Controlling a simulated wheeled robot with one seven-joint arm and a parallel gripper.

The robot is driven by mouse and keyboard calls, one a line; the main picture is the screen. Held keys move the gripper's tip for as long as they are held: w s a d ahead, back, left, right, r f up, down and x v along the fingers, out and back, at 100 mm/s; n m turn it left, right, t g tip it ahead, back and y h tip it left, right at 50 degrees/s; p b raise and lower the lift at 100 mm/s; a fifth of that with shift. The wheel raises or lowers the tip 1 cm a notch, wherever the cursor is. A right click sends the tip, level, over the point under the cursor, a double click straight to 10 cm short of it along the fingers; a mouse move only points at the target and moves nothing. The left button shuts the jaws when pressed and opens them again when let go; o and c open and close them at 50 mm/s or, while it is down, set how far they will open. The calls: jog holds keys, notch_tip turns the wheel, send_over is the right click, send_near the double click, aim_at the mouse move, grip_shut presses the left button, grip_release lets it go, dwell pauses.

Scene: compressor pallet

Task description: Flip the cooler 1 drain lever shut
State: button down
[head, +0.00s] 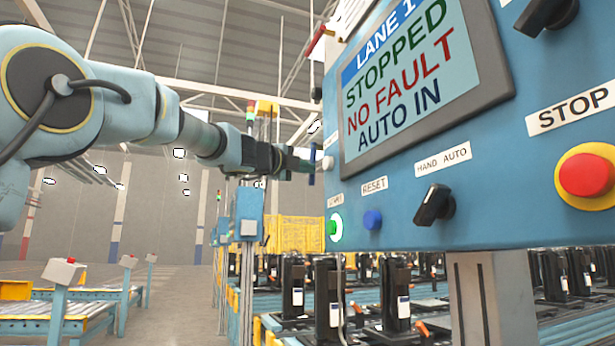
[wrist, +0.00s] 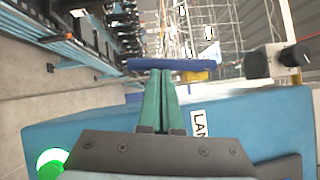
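My gripper (head: 300,165) is at the left edge of the control panel in the head view. In the wrist view its two green fingers (wrist: 162,100) point away side by side, closed together with no clear gap. A blue bar (wrist: 188,64) lies crosswise at the fingertips; it also shows as a short upright blue bar (head: 311,166) in the head view. I cannot tell whether the fingers hold it or only stand in front of it. No lever marked as the cooler 1 drain lever can be made out in either view.
The blue control panel (head: 470,160) fills the right side, with a screen (head: 420,80) reading STOPPED, NO FAULT, AUTO IN. It carries a HAND AUTO switch (head: 434,205) and a red STOP button (head: 585,175). Racks of black units (head: 390,285) stand behind. Open floor (head: 180,290) lies left.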

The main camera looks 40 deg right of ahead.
jog(key=m+b, duration=0.1)
jog(key=b, duration=0.1)
jog(key=w+f+m+h+b, duration=0.1)
jog(key=b, duration=0.1)
jog(key=shift+w+d+f+b, duration=0.2)
jog(key=shift+w+d+b, duration=0.05)
jog(key=shift+d+b, duration=0.05)
jog(key=w+d+r+m+g+h+p, duration=0.2)
jog(key=w+r+m+g+h+p, duration=0.1)
jog(key=m, duration=1)
jog(key=shift+w+d+r+g+h+p, duration=0.25)
jog(key=shift+w+r+g+h, duration=0.25)
jog(key=shift+w+r+g, duration=0.95)
jog(key=shift+w+f+g, duration=0.2)
jog(key=shift+f+g, duration=0.2)
jog(key=shift+g, duration=0.35)
